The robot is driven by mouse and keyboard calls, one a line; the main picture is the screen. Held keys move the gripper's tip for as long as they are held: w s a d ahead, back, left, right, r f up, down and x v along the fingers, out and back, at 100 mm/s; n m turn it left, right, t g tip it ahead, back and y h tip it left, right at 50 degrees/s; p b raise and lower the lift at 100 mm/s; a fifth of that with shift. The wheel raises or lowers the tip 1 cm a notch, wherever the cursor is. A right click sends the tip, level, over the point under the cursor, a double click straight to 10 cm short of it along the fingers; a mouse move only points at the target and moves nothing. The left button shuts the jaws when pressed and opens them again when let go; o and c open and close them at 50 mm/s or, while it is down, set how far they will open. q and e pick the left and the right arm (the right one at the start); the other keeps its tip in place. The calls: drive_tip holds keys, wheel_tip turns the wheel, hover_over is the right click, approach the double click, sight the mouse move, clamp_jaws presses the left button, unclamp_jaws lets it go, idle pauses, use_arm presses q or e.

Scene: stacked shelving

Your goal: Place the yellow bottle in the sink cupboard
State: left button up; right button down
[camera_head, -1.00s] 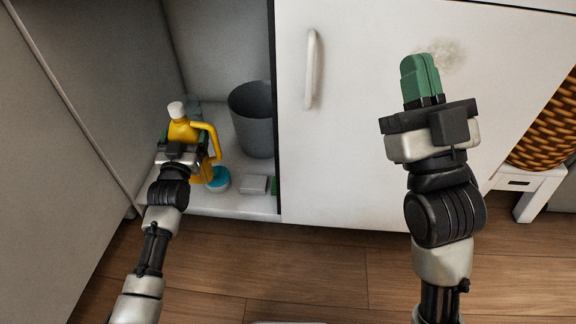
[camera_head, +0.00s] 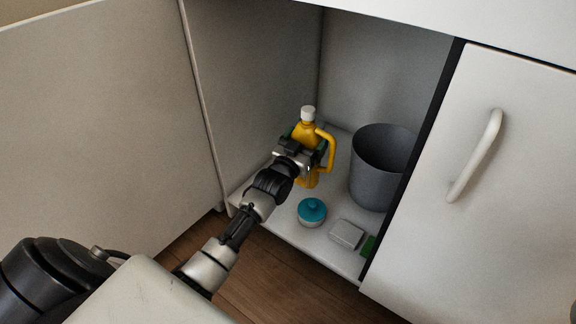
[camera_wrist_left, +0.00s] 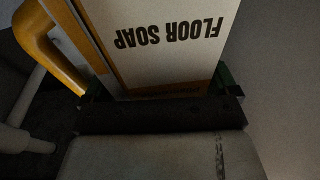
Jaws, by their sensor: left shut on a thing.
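The yellow bottle (camera_head: 306,134) has a white cap and a side handle. It stands about upright inside the open sink cupboard (camera_head: 332,251), towards its left side. My left gripper (camera_head: 297,152) reaches into the cupboard and is shut on the bottle. In the left wrist view the bottle's label (camera_wrist_left: 170,45) reads "FLOOR SOAP" upside down between the fingers. The gripper hides part of the bottle, and I cannot tell whether its base touches the cupboard floor. My right gripper is out of view.
A grey bin (camera_head: 380,170) stands right of the bottle. A teal-lidded pot (camera_head: 312,212), a pale block (camera_head: 346,234) and a green item (camera_head: 369,246) lie near the front edge. The right cupboard door (camera_head: 490,220) is closed. Some floor around the bottle is free.

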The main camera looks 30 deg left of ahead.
use_arm(q)
drive_tip(key=s+a+f+b, duration=0.1)
drive_tip(key=a+f+b, duration=0.7)
drive_tip(key=f+b, duration=0.1)
drive_tip(key=shift+s+a, duration=0.2)
drive_tip(key=shift+a, duration=0.05)
drive_tip(key=shift+f, duration=0.15)
drive_tip(key=o, duration=1.4)
drive_tip(key=shift+f, duration=0.1)
